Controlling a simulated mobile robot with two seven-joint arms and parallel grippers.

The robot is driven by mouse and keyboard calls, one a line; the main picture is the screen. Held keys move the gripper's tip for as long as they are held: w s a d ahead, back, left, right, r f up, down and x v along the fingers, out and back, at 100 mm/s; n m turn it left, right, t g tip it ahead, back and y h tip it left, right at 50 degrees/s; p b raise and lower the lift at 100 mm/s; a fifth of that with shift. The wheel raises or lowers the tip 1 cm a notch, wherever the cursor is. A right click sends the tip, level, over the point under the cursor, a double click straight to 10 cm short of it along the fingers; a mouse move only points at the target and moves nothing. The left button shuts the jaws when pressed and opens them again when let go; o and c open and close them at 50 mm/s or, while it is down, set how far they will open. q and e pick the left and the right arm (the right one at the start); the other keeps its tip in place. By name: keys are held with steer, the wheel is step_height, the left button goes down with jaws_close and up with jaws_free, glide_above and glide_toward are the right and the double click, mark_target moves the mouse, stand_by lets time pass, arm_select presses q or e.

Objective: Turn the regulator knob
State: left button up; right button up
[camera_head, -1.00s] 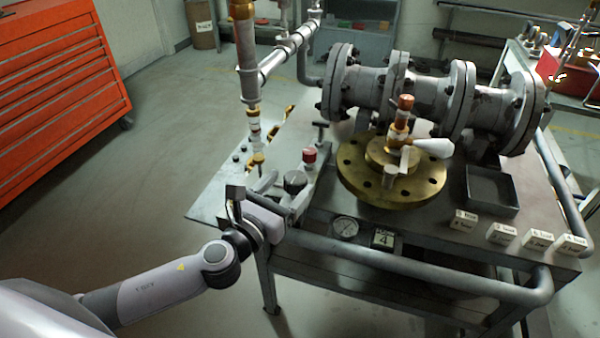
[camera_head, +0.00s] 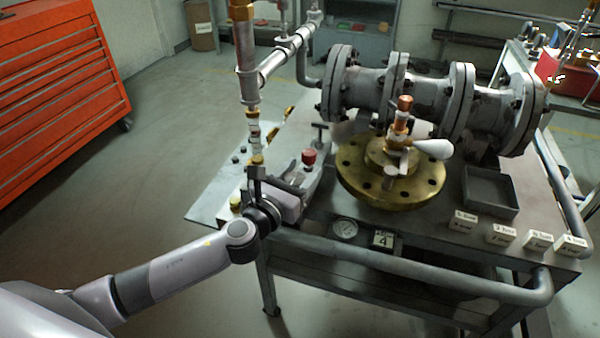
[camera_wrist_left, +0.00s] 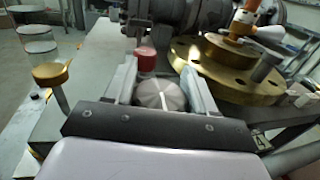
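A round grey knob with a white line (camera_wrist_left: 160,96) sits low between the two fingers of my left gripper (camera_wrist_left: 158,78) in the left wrist view. The fingers stand apart, one on each side of it. I cannot tell whether they touch it. In the head view my left gripper (camera_head: 292,186) is at the table's near left side and hides the grey knob. A red-topped knob (camera_head: 309,157) stands just beyond the gripper; it also shows in the left wrist view (camera_wrist_left: 146,60). My right gripper is not in view.
A brass flange (camera_head: 360,185) with a white-handled lever (camera_head: 433,148) stands right of the gripper. A vertical pipe (camera_head: 246,60) rises behind it. A gauge (camera_head: 345,228) and a "4" tag (camera_head: 383,239) are at the front edge. An empty tray (camera_head: 490,190) is further right.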

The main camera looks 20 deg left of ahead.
arm_select(q)
steer(key=shift+f+m+h, duration=0.1)
steer(key=shift+m+h, duration=0.3)
steer(key=shift+h, duration=0.2)
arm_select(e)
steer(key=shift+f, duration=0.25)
arm_select(q)
steer(key=m+g+h+b, duration=0.1)
steer(key=m+h+b, duration=0.1)
steer(key=h, duration=0.1)
steer(key=shift+s+d+f+g, duration=0.1)
steer(key=shift+d+g, duration=0.1)
steer(key=shift+g, duration=0.2)
steer(key=m+g+h+b, duration=0.1)
steer(key=m+h+b, duration=0.1)
steer(key=shift+s+d+g+h+b, duration=0.1)
steer(key=shift+d+g+h+b, duration=0.05)
steer(key=shift+g+h+b, duration=0.2)
steer(key=shift+d+m+g+h+b, duration=0.1)
steer(key=shift+m+g+h+b, duration=0.45)
steer(key=shift+m+h+b, duration=0.2)
steer(key=shift+s, duration=0.1)
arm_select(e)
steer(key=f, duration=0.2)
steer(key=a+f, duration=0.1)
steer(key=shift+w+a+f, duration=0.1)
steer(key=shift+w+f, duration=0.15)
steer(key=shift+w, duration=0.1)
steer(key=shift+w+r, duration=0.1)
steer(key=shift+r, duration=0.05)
